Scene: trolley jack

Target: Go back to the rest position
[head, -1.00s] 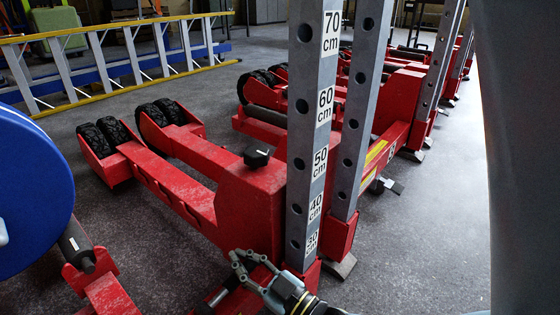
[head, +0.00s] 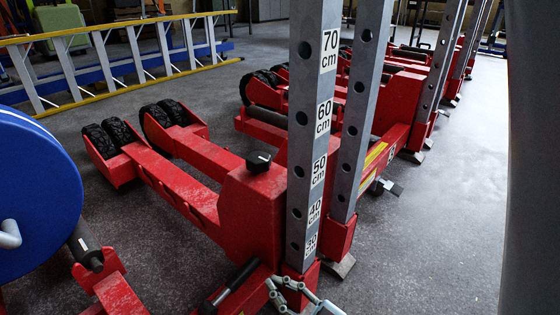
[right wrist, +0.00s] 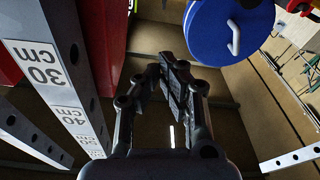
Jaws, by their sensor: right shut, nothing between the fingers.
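My right gripper (head: 284,290) shows at the bottom edge of the head view, in front of the foot of the nearest grey post (head: 310,130). It is shut and empty. Its linked fingers meet in the right wrist view (right wrist: 176,70), with the post marked in cm (right wrist: 52,70) to their left. The red trolley jack (head: 250,215) carries the post, a black knob (head: 258,162) and a black-handled lever (head: 232,287). The gripper looks apart from the post, but the exact gap cannot be told. My left gripper is not in view.
A blue disc (head: 35,200) stands close on the left. More red jacks with posts (head: 437,75) stand in a row behind. The grey floor (head: 430,250) at right is open.

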